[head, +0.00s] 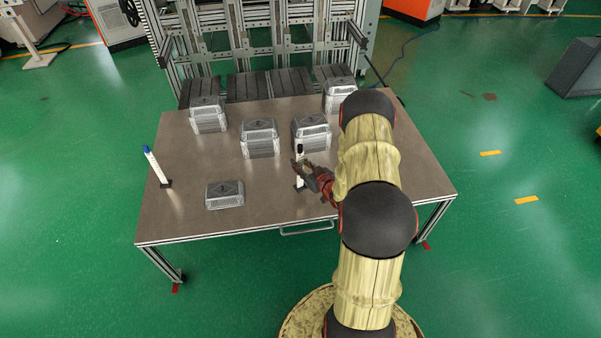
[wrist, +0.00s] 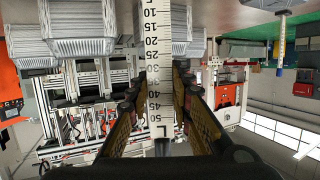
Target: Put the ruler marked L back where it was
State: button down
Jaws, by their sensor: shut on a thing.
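The ruler marked L (wrist: 160,60) is a white scale with black numbers, its L mark close to my palm in the wrist view. In the head view the ruler (head: 299,182) stands upright at the front middle of the table, partly hidden by my gripper. My gripper (head: 304,170) is shut on the ruler, and its fingers (wrist: 158,85) lie on both sides of the scale in the wrist view. I cannot tell whether the ruler's foot touches the table.
A second, blue-topped ruler (head: 152,163) stands on a dark foot at the table's left; it also shows in the wrist view (wrist: 282,42). Several silver ribbed boxes stand on the brown table (head: 270,212), one (head: 225,194) near the front. The table's right front is partly hidden by my arm.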

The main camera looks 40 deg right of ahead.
aim_at(301, 164)
jog(key=shift+w+d+f+b, duration=0.2)
jog(key=shift+w+d+f, duration=0.2)
jog(key=shift+f, duration=0.2)
jog(key=shift+w+d+f+b, duration=0.15)
jog(key=shift+w+d+f, duration=0.25)
jog(key=shift+f, duration=0.2)
notch_tip(301, 164, down, 3)
jog(key=shift+w+d+f+b, duration=0.1)
jog(key=shift+f+b, duration=0.1)
jog(key=shift+b, duration=0.6)
jog(key=shift+r, duration=0.1)
jog(key=c, duration=2.1)
grip_release()
jog(key=shift+f, duration=0.2)
jog(key=o, duration=0.5)
